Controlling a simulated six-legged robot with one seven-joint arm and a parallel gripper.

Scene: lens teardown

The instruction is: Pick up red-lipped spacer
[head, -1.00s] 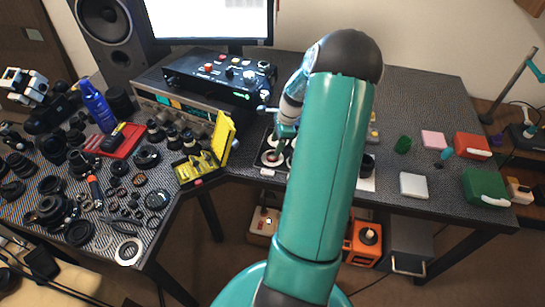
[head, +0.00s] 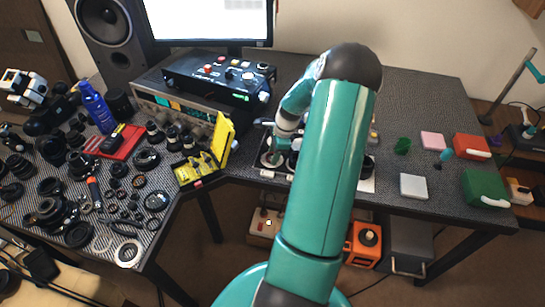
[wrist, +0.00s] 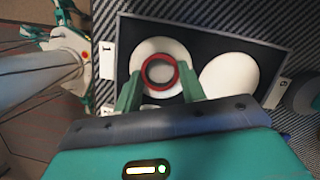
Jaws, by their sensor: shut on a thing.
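The red-lipped spacer (wrist: 143,74) shows in the wrist view as a small red ring with a dark inner wall. It is over the left white round pad (wrist: 146,48) of a dark tray (wrist: 205,28). My gripper (wrist: 160,82) has its green fingers on either side of the ring and is shut on it. I cannot tell whether the ring still touches the pad. In the head view my gripper (head: 281,151) is over the tray's left end, and the spacer cannot be made out there.
A second white pad (wrist: 229,80) lies to the right in the tray. In the head view a yellow open case (head: 222,140) stands left of the tray. Loose lens parts crowd the left table. My arm hides much of the middle; a white box (head: 413,186) lies right.

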